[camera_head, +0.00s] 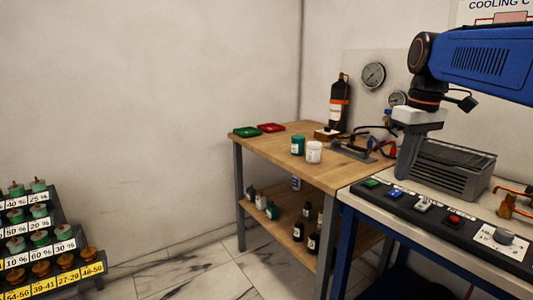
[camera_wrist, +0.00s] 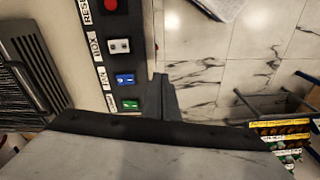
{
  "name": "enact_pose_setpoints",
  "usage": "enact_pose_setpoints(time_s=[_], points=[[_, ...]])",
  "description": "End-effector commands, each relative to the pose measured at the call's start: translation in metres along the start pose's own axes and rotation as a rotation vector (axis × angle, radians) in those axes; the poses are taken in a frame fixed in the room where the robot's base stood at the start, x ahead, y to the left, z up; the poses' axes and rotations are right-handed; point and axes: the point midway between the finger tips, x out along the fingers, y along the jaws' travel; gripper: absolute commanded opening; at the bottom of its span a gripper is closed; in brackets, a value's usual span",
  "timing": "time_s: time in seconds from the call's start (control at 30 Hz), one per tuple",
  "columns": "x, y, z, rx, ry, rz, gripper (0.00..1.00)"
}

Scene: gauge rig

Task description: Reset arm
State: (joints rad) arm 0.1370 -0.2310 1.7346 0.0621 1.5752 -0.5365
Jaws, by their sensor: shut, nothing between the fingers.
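My blue arm (camera_head: 480,62) reaches in from the right in the head view. My gripper (camera_head: 404,175) points down over the back edge of the control panel, with its fingers together and nothing between them. In the wrist view the grey fingers of my gripper (camera_wrist: 160,92) show beside the panel's edge, over the floor. The gap between fingertips and panel is hard to judge.
The panel (camera_head: 440,222) carries green, blue, white and red buttons and a knob. A ribbed grey unit (camera_head: 455,170) stands right of my gripper. A wooden table (camera_head: 275,147) holds trays, jars and a bottle. A labelled rack (camera_head: 45,240) stands left; floor between is clear.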

Motion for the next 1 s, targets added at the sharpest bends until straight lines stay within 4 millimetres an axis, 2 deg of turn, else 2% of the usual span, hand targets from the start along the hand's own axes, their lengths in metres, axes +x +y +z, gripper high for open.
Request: enact_pose_setpoints(time_s=[0.03, 0.3, 0.7, 0.83, 1.0], points=[[0.009, -0.010, 0.013, 0.021, 0.015, 0.012, 0.00], [0.070, -0.050, 0.069, 0.149, 0.111, 0.070, 0.00], [0.177, -0.095, 0.151, 0.321, 0.267, 0.116, 0.00], [0.204, -0.103, 0.169, 0.358, 0.303, 0.120, 0.00], [0.220, -0.107, 0.178, 0.381, 0.327, 0.121, 0.00]])
